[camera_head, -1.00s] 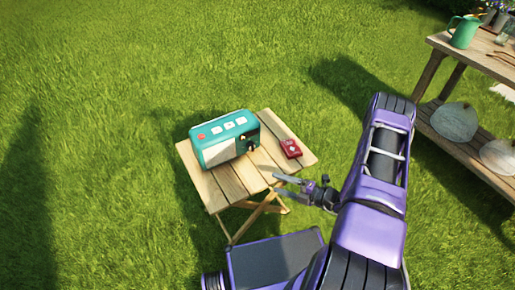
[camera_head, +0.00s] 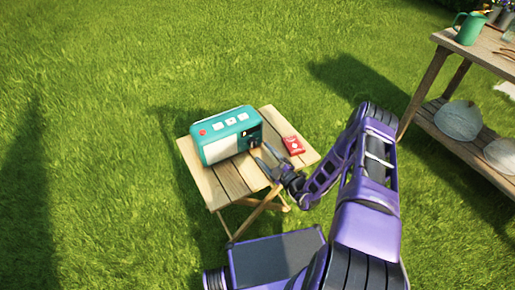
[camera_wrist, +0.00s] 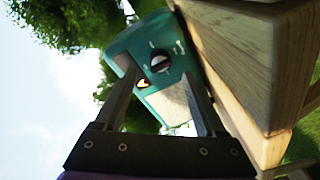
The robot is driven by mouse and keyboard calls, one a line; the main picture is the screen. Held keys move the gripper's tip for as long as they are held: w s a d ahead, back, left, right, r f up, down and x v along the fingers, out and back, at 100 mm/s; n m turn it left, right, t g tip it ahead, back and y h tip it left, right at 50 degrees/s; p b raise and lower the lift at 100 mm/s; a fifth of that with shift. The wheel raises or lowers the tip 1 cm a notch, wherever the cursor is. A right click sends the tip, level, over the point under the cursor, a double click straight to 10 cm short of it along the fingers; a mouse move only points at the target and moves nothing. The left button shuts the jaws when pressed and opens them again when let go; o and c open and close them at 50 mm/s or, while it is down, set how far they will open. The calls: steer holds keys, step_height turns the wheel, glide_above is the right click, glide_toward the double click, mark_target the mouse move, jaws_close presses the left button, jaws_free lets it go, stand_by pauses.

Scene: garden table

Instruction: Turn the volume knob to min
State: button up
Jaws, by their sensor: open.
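A teal radio (camera_head: 222,133) with a white front and a red button on top stands on a small folding wooden table (camera_head: 226,187). In the wrist view the radio (camera_wrist: 172,28) appears turned sideways. Its dark round knob (camera_wrist: 159,62) has a light bar across it and marks around it; a smaller yellow-and-dark dial (camera_wrist: 143,84) is beside it. Which one sets the volume I cannot read. My gripper (camera_head: 266,157) is open and empty, close to the radio's right end. In the wrist view its fingers (camera_wrist: 166,82) point at the panel, with the knob and dial between them.
A red packet (camera_head: 293,145) lies on the table to the right of my gripper. A larger wooden bench (camera_head: 476,65) with a green watering can (camera_head: 468,28) stands at the upper right. Open grass surrounds the small table.

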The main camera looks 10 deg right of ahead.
mark_target(253, 143)
steer(key=shift+x, duration=2.35)
jaws_close()
